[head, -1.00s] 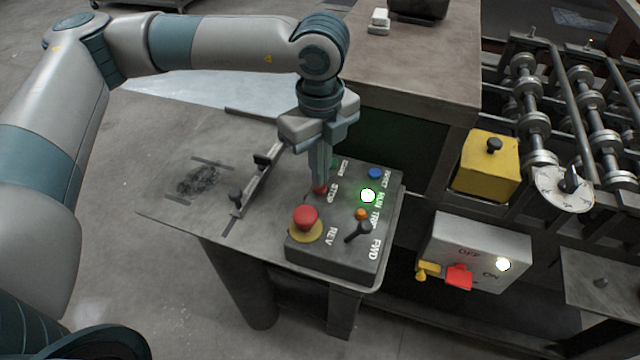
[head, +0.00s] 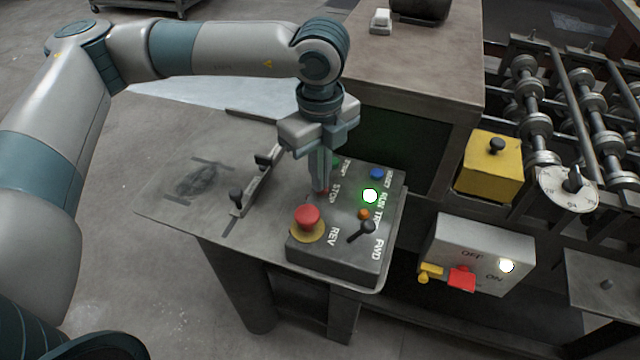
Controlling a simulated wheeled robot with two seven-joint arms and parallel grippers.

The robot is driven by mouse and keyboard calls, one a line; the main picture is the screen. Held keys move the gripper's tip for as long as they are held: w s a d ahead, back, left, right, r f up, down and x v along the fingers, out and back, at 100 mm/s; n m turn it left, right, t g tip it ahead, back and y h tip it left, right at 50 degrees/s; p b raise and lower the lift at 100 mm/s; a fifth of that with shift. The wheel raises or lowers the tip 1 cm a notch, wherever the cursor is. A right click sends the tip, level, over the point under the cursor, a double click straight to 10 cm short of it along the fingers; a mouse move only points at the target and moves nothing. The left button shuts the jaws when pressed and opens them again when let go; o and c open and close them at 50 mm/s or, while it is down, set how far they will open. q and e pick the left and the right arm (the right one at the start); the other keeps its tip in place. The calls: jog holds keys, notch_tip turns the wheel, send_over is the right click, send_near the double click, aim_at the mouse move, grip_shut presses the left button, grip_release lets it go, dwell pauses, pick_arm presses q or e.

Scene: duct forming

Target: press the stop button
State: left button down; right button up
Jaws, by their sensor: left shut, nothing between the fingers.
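The dark control box (head: 312,262) sits on the metal table, with labels STOP, RUN, REV and FWD. The red stop button (head: 326,190), next to the STOP label, is mostly hidden by my fingers. My left gripper (head: 320,188) points down over it, shut and empty, its fingertips at the button. I cannot tell whether they touch it or whether it is pushed in. The run light (head: 369,195) is lit. My right gripper is not in view.
A large red mushroom button (head: 307,217) on a yellow base and a black lever (head: 361,231) stand close by on the box. A clamp bar (head: 258,183) lies left. A white switch box (head: 482,250) and rollers (head: 535,125) are at right.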

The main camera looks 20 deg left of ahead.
pick_arm(q)
jog(key=shift+s+a+f, duration=0.1)
jog(key=shift+f, duration=0.35)
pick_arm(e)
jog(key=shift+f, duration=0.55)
pick_arm(q)
jog(key=shift+s+a+f+b, duration=0.15)
jog(key=shift+s+f+b, duration=0.1)
jog(key=shift+b, duration=0.3)
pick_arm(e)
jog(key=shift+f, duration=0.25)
pick_arm(q)
jog(key=shift+f, duration=0.15)
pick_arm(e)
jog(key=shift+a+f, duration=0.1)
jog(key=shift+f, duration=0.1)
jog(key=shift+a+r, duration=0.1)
pick_arm(q)
jog(key=shift+r, duration=0.55)
jog(key=shift+w+d+r+p, duration=0.2)
jog(key=shift+r+p, duration=0.15)
jog(key=shift+r, duration=0.95)
jog(key=shift+w+d+r+p, duration=0.15)
jog(key=shift+r+p, duration=0.15)
jog(key=shift+r, duration=1.25)
jog(key=shift+w, duration=0.1)
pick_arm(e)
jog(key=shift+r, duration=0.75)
